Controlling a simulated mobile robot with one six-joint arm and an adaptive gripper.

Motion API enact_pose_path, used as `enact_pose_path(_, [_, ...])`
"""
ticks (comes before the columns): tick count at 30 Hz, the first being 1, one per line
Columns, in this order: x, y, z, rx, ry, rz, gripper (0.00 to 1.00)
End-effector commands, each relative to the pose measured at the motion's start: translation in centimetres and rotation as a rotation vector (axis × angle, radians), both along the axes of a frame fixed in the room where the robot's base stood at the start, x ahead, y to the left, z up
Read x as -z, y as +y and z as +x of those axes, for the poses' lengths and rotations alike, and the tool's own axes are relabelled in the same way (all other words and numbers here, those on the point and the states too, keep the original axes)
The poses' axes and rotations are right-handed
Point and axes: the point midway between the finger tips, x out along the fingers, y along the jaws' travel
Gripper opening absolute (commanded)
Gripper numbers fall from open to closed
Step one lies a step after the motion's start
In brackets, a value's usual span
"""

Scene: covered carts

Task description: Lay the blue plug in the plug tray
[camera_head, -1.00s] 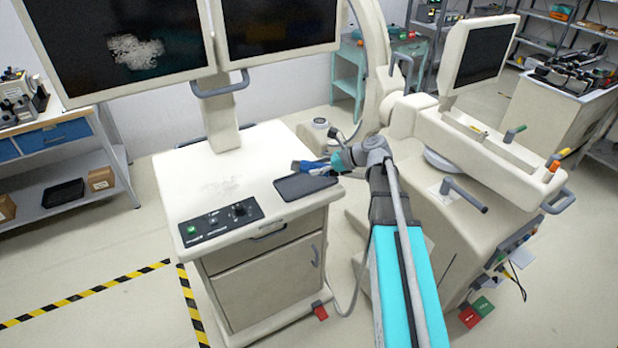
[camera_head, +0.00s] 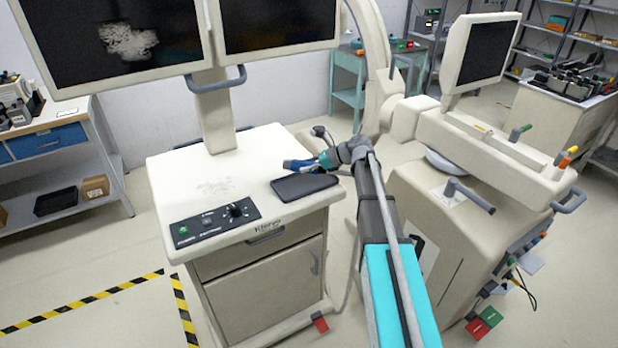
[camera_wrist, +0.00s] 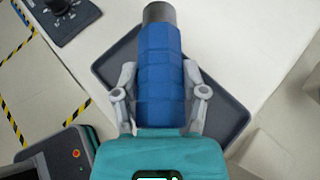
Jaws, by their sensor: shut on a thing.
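The blue plug (camera_wrist: 160,60) is a ribbed blue cylinder with a dark grey end, in the wrist view. My gripper (camera_wrist: 160,85) is shut on it, with a grey finger on each side. The plug tray (camera_wrist: 222,118) is a dark grey shallow tray that shows behind and beneath the plug in the wrist view. In the head view the tray (camera_head: 304,188) lies on the cart top near its right edge. My gripper (camera_head: 312,164) and the plug (camera_head: 294,164) are at the tray's far edge there. I cannot tell the gap between plug and tray.
The white cart top (camera_head: 185,176) has a control panel (camera_head: 215,223) with a knob at its front left. Two monitors (camera_head: 120,40) stand on a column behind. A large cream machine (camera_head: 440,225) stands close on the right of my arm.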

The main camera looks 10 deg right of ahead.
Motion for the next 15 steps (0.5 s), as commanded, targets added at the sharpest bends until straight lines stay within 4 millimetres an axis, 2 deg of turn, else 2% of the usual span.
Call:
enact_pose_path(10, [0.03,0.08,0.06,-0.001,0.000,0.001,0.00])
enact_pose_path(15, [0.82,0.14,0.60,-0.001,0.000,0.001,0.00])
